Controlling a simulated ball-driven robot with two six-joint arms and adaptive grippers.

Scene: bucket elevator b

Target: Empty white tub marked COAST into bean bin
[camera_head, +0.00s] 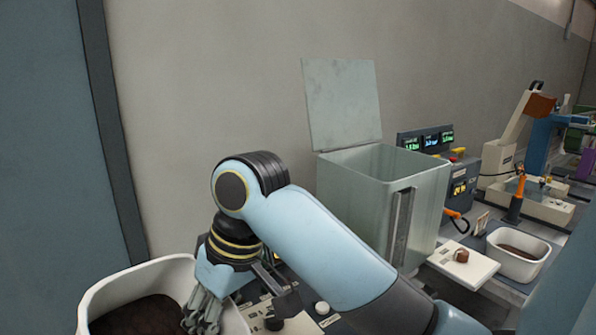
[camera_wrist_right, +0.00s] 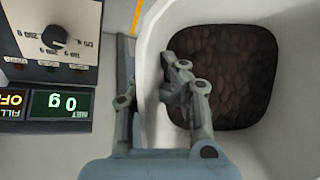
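A white tub (camera_head: 92,301) with dark brown contents stands at the lower left of the head view, partly cut off. It also shows in the right wrist view (camera_wrist_right: 293,100). I can read no COAST marking on it. My right gripper (camera_head: 203,312) has its fingers on either side of the tub's wall, one outside and one inside. In the wrist view the fingers (camera_wrist_right: 150,85) appear closed against that wall. A large pale greenish bin (camera_head: 365,195), likely the bean bin, stands at the centre with its lid (camera_head: 343,103) raised. My left gripper is not in view.
A panel with a dial and a display reading 0 g (camera_wrist_right: 62,104) sits beside the tub. Right of the bin are a control box (camera_head: 455,180), a white plate (camera_head: 463,264) with a small brown object, and a second white tub (camera_head: 517,253) with dark contents.

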